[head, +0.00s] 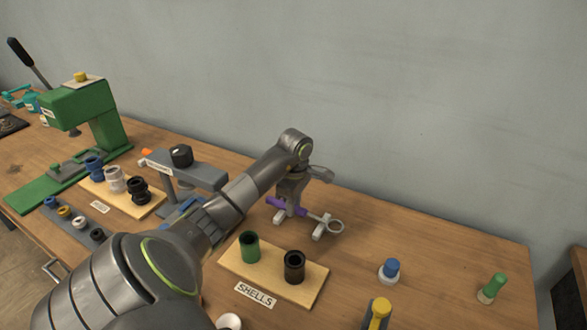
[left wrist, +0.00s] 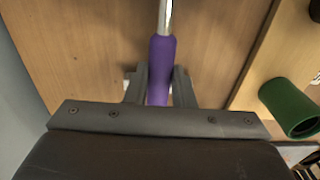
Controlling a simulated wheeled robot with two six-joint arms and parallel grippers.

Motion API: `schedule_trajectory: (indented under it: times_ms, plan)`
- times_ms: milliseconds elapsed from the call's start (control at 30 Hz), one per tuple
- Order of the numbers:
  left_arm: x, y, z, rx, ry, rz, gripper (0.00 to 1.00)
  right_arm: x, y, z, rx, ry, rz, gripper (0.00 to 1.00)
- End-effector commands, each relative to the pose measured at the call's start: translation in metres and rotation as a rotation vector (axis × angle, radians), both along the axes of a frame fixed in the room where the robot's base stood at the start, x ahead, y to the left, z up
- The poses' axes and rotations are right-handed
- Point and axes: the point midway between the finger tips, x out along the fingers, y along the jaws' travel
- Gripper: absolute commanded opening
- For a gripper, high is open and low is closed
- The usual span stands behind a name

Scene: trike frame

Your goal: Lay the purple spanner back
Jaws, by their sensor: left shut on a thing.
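The spanner has a purple handle (head: 273,203) and a grey metal shaft ending in a ring (head: 336,226). My left gripper (head: 289,210) is shut on the handle, low over the back of the wooden table. The left wrist view shows the purple handle (left wrist: 161,62) between the two dark fingers (left wrist: 160,88), with the bright shaft pointing away. Two pale rest blocks stand by the spanner, one near the handle (head: 279,217) and one near the ring (head: 320,231). I cannot tell whether the spanner touches them. My right gripper is out of view.
A SHELLS board (head: 270,285) with a green shell (head: 249,246) and a black shell (head: 294,266) lies in front. Blue (head: 390,270), green (head: 492,288) and yellow (head: 379,312) pieces stand to the right. A green press (head: 97,115) stands left. The table's back right is clear.

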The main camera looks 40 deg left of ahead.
Motion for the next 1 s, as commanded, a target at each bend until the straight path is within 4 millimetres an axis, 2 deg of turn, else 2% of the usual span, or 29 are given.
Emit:
schedule_trajectory:
  times_ms: [33, 200, 467, 633, 833, 1000]
  plan:
    - [0.000, 0.000, 0.000, 0.000, -0.001, 0.000, 0.26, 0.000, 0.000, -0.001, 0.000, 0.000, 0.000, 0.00]
    - [0.000, 0.000, 0.000, 0.000, -0.001, 0.000, 0.48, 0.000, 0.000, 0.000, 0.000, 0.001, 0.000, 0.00]
    - [0.000, 0.000, 0.000, 0.000, 0.000, 0.000, 0.48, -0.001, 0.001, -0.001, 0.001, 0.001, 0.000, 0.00]
    - [0.001, 0.000, 0.006, 0.001, -0.002, 0.001, 0.48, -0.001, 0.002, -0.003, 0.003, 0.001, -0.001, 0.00]
    - [0.001, 0.000, 0.034, 0.003, -0.003, 0.000, 0.48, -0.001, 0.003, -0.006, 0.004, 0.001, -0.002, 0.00]
    - [0.001, -0.001, 0.063, 0.001, -0.002, 0.000, 0.48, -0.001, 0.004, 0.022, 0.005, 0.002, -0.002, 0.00]
